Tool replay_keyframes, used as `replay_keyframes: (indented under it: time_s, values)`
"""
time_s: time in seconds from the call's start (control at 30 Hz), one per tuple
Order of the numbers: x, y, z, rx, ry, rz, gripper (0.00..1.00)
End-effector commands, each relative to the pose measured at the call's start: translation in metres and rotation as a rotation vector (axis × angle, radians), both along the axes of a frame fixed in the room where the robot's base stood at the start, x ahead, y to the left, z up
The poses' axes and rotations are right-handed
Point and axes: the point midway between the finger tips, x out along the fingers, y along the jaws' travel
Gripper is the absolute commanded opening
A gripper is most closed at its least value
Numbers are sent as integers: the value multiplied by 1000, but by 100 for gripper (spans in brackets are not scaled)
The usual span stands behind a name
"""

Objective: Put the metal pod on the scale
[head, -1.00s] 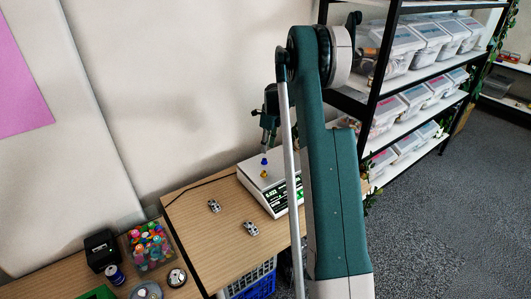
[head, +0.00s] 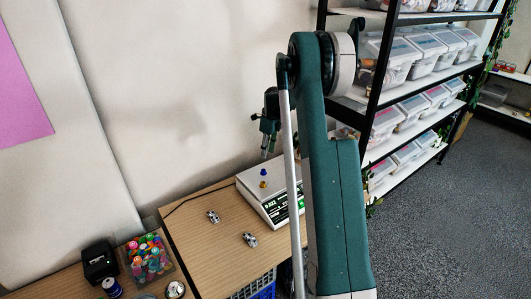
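The white scale (head: 250,187) with a lit green readout stands at the back right of the wooden table. A small blue piece (head: 263,171) and a gold-coloured piece (head: 263,185) are on its plate; I cannot tell if they are one object. Two small silvery objects, one farther back (head: 213,216) and one nearer (head: 250,239), lie on the table left of the scale; either looks metallic, and the pod's identity is unclear. My gripper (head: 268,156) hangs above the back of the scale plate, apart from the pieces. Its two thin fingers look parted and empty.
A clear bin of colourful figures (head: 149,259), a black box (head: 99,262) and a dark blue can (head: 112,287) stand at lower left. A blue crate (head: 262,291) is below the table's front edge. Shelving (head: 371,100) with bins stands right. The table's middle is mostly clear.

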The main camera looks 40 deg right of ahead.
Motion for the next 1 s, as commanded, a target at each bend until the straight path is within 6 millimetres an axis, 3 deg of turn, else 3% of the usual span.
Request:
replay_keyframes:
  time_s: [0.17, 0.37, 1.0]
  values:
    - [-1, 4, 4, -3, -3, 14, 30]
    - [-5, 22, 24, -19, -17, 82, 30]
    - [-55, 133, 135, -138, -113, 545, 30]
